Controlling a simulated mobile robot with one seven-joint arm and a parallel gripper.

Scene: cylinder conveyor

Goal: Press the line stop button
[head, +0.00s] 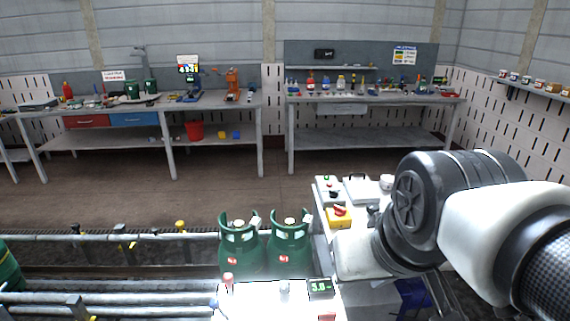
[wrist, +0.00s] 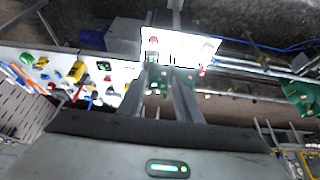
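In the head view my wrist hides part of the bench, and the fingers cannot be made out.
Two green gas cylinders (head: 289,242) stand by the conveyor rails (head: 150,238). A brightly lit panel with a green display (head: 320,288) is in front of them. Workbenches (head: 365,98) with tools line the back wall. The floor between is clear.

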